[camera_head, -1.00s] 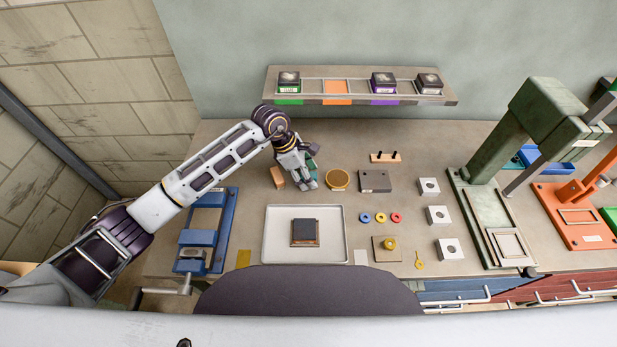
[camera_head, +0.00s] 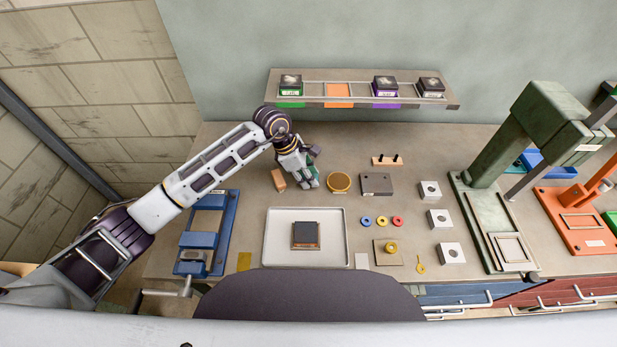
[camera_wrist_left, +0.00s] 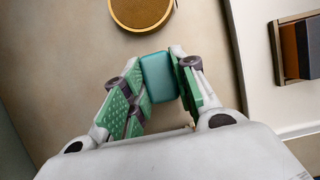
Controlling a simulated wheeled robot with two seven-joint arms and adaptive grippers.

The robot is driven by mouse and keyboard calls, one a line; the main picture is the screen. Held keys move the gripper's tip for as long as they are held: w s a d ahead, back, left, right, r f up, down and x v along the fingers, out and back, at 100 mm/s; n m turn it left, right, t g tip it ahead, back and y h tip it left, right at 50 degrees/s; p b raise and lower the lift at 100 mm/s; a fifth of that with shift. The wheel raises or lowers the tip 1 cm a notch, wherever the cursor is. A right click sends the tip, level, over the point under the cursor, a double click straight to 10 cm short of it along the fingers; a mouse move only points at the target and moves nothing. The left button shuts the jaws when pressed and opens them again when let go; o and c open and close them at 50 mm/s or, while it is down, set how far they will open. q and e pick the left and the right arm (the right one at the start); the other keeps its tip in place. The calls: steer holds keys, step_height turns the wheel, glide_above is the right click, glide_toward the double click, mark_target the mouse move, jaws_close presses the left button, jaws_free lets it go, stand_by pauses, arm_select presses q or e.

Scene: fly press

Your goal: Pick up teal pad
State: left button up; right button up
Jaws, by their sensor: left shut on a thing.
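The teal pad (camera_wrist_left: 158,77) is a small rounded block between the green-lined fingers of my left gripper (camera_wrist_left: 155,90) in the left wrist view. The fingers are shut on it. In the head view my left gripper (camera_head: 306,183) points down at the bench, between a small orange-brown block and a round gold-rimmed disc. The pad is mostly hidden by the fingers there. I cannot tell whether the pad touches the bench. My right gripper is in no view.
The gold-rimmed disc (camera_head: 339,182) is close on the right, the orange-brown block (camera_head: 278,180) close on the left. A white tray (camera_head: 275,254) with a dark square block lies nearer me. A blue vise-like fixture (camera_head: 197,238) stands left. A green press (camera_head: 545,115) stands right.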

arm_select(q)
steer(key=shift+r, duration=0.7)
step_height(320, 180, up, 8)
steer(key=shift+b, duration=0.9)
steer(key=shift+r, duration=0.1)
steer(key=o, duration=0.5)
steer(key=c, duration=0.4)
